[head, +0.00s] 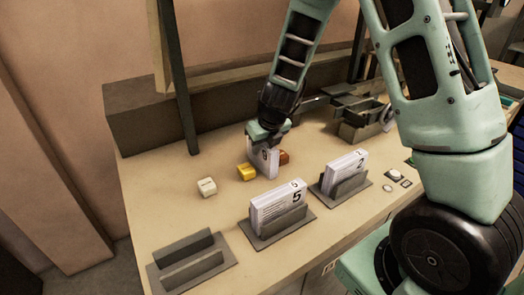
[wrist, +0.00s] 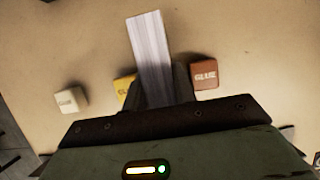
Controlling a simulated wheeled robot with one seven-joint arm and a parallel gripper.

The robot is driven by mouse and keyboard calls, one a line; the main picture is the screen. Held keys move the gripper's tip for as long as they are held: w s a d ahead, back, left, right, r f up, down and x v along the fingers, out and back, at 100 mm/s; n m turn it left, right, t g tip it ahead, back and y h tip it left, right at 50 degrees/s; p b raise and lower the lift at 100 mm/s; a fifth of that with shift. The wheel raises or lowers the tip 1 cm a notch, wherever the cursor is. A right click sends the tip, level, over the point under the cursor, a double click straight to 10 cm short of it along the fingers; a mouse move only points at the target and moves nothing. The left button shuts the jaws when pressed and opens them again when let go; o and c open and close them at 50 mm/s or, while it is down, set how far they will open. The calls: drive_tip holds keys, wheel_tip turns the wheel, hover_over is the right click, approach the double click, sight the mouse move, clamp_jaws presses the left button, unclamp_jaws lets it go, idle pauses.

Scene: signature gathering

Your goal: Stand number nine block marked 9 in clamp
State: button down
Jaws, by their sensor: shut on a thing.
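My gripper (head: 268,134) is shut on a white block of pages (head: 264,158), upright at the back middle of the table. Its number is partly covered by the fingers and too small to read surely. In the wrist view the block (wrist: 150,55) shows its striped page edge between the fingers (wrist: 152,92). An empty grey clamp (head: 192,262) with two upright plates stands at the front left. A second clamp (head: 275,236) holds a block marked 5 (head: 278,203). A third clamp (head: 345,197) holds a block marked 2 (head: 346,168).
A cream glue block (head: 207,187), a yellow block (head: 246,172) and a brown glue block (head: 284,157) sit near my gripper. Grey trays (head: 362,118) stand at the back right. A dark post (head: 182,80) rises at the back left. Bare table lies between the cream block and the empty clamp.

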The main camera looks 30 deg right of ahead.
drive_tip(key=shift+r, duration=0.15)
wheel_tip(320, 180, up, 10)
drive_tip(key=p, duration=0.4)
drive_tip(key=shift+p, duration=0.3)
drive_tip(key=shift+r, duration=0.15)
drive_tip(key=shift+s, duration=0.1)
